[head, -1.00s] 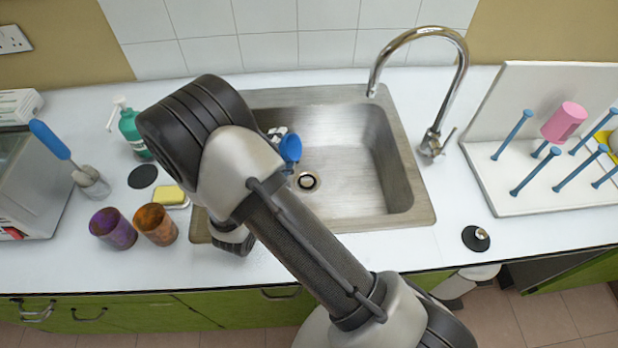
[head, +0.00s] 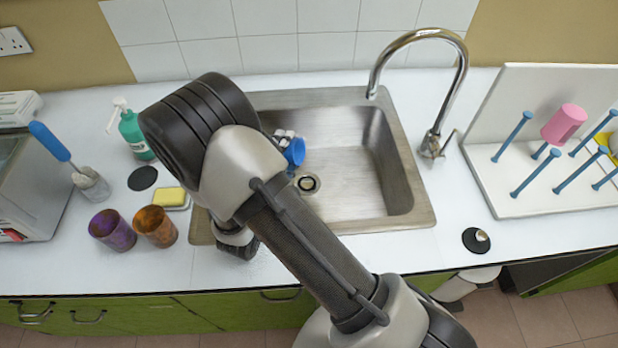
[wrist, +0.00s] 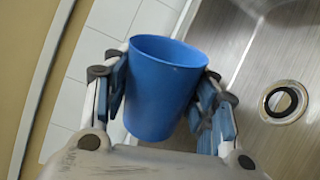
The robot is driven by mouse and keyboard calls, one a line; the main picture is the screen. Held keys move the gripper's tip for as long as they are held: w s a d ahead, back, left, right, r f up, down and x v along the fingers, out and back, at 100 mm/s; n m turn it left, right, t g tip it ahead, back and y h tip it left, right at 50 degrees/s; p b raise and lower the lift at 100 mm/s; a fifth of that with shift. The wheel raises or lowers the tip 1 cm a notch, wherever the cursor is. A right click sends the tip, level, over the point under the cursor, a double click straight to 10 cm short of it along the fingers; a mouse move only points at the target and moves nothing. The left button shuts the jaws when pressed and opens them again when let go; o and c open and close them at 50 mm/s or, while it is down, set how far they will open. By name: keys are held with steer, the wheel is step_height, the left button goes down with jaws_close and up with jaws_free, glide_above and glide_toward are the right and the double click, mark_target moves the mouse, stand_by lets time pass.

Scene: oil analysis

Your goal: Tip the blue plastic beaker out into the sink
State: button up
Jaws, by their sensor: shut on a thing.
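The blue plastic beaker (wrist: 160,90) is between the fingers of my gripper (wrist: 163,92), which is shut on it. In the head view the beaker (head: 294,151) shows in part past my arm, over the left part of the steel sink (head: 350,160). It is tilted there, with its near side partly hidden by my arm. The sink's drain (wrist: 284,102) lies to the right of the beaker in the wrist view. I cannot see the inside of the beaker well enough to tell whether it holds liquid.
A purple cup (head: 112,230) and an orange-brown cup (head: 155,226) stand left of the sink, near a yellow sponge (head: 170,197) and a green soap bottle (head: 134,135). The tap (head: 436,90) arches over the sink's right side. A drying rack (head: 530,180) with a pink beaker (head: 564,122) stands at right.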

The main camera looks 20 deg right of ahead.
steer(key=shift+s+d+f+m, duration=0.2)
steer(key=shift+d+m, duration=0.1)
steer(key=shift+m, duration=0.1)
steer(key=shift+d+r+m, duration=0.1)
steer(key=shift+r+m, duration=0.15)
steer(key=shift+m, duration=0.35)
steer(key=shift+s+m, duration=0.1)
steer(key=shift+m, duration=0.2)
steer(key=shift+f, duration=0.1)
